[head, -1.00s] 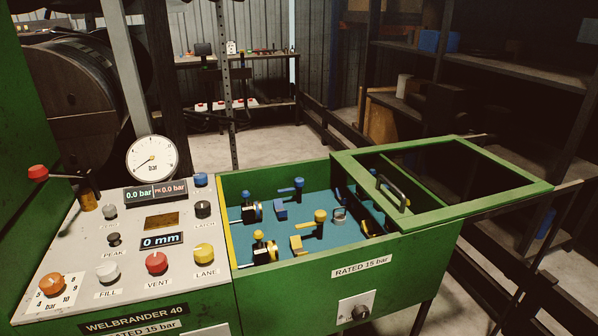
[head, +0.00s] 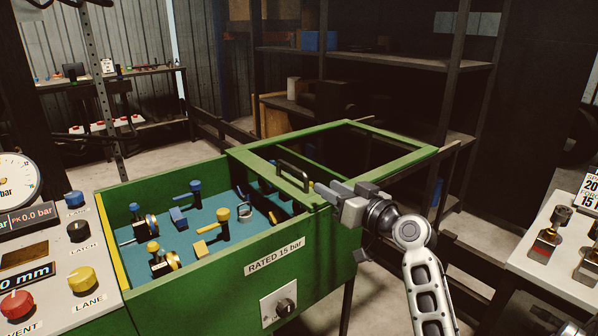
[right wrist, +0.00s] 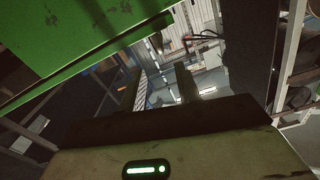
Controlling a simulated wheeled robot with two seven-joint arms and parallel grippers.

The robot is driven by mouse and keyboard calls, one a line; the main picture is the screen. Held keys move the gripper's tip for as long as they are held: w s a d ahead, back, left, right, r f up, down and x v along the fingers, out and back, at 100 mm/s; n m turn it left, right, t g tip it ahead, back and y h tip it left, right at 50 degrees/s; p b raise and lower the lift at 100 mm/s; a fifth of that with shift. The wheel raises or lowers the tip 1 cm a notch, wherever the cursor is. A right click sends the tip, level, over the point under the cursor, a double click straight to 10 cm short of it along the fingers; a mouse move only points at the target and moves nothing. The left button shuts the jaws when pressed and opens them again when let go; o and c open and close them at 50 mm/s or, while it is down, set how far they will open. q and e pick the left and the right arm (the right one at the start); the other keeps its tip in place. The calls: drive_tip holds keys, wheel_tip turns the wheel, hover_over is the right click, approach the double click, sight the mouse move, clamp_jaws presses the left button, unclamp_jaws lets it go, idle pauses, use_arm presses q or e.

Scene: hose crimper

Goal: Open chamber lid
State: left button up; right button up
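The chamber lid (head: 392,135) is a green frame with a dark window. It lies flat over the right end of the green chamber (head: 215,262) and reaches out past it to the right, so the left part of the chamber stands uncovered. A dark bar handle (head: 293,174) stands on the lid's left part. My right gripper (head: 328,190) is just right of the handle, by the lid's near edge, with its fingers pointing left. Its fingers show apart and empty in the right wrist view (right wrist: 160,92), where a green panel fills the upper left. My left gripper is out of view.
Inside the chamber are blue and yellow clamps (head: 221,222) on a teal floor. The control panel (head: 60,255) with knobs and gauge is at left. A bench with fittings (head: 555,235) is at right. Dark shelves (head: 385,62) stand behind.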

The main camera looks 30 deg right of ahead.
sight(299, 172)
drive_tip(key=w, duration=0.7)
drive_tip(key=w+a+p, duration=0.1)
drive_tip(key=w, duration=0.3)
drive_tip(key=shift+f, duration=0.1)
clamp_jaws()
